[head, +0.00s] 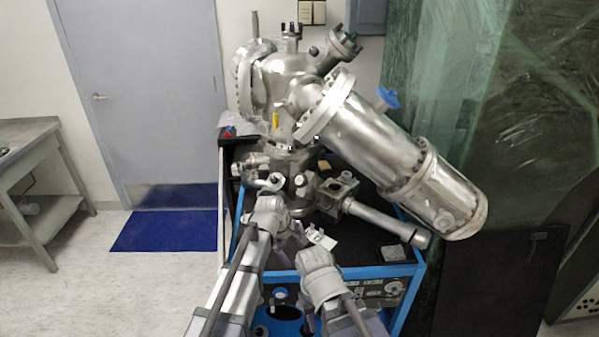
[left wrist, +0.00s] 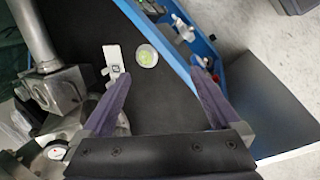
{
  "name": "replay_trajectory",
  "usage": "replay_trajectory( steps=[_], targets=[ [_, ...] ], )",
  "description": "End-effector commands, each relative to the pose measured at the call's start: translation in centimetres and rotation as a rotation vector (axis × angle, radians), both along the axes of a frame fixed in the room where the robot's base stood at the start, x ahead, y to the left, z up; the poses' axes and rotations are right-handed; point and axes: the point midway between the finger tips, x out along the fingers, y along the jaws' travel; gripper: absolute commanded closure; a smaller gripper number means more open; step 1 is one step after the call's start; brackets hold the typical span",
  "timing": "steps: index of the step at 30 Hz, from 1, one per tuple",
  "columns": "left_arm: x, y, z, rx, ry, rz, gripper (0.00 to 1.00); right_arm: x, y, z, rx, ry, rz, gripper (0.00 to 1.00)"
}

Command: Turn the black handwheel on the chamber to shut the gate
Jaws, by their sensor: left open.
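The metal chamber (head: 290,85) stands on a blue-framed cart. I cannot clearly pick out a black handwheel in either view; my arms cover part of the chamber's lower front. My left gripper (head: 292,243) is low in front of the chamber, over the cart's black top. In the left wrist view its two purple fingers (left wrist: 160,103) are spread wide with nothing held between them. My right gripper (head: 312,285) is beside it, lower and to the right; its fingers are mostly hidden.
A white tag (left wrist: 113,58) and a small dish (left wrist: 145,55) lie on the black top (left wrist: 178,125). A horizontal metal tube (head: 385,220) juts right from the chamber's base.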

Motion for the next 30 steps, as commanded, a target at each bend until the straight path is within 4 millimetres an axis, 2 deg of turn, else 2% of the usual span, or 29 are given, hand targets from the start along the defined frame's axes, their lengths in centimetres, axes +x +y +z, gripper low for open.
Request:
replay_trajectory(
  steps=[1,6,9,12,17,24,30],
  targets=[
    [4.0,-0.2,2.1,-0.075,0.003,0.14,0.04,0.0,0.0,1.7,0.0,0.0,0.0,0.58],
    [13.3,-0.2,6.4,-0.36,0.048,0.61,0.04,0.0,0.0,4.0,0.0,0.0,0.001,0.58],
    [17.5,0.4,8.5,-0.51,0.088,0.827,0.04,0.0,0.0,5.0,0.0,0.0,0.001,0.58],
    [20.6,1.0,10.0,-0.627,0.128,0.986,0.04,0.0,0.0,5.7,0.0,0.0,0.001,0.58],
    [22.9,1.6,11.2,-0.73,0.169,1.117,0.04,0.0,0.0,6.1,0.0,0.0,0.001,0.58],
    [23.2,1.6,11.2,-0.75,0.177,1.143,0.04,0.0,0.0,5.9,0.0,0.0,0.001,0.58],
    [24.0,1.0,10.0,-0.748,0.177,1.141,0.04,0.0,0.0,4.7,0.0,0.0,0.0,0.58]
  ],
)
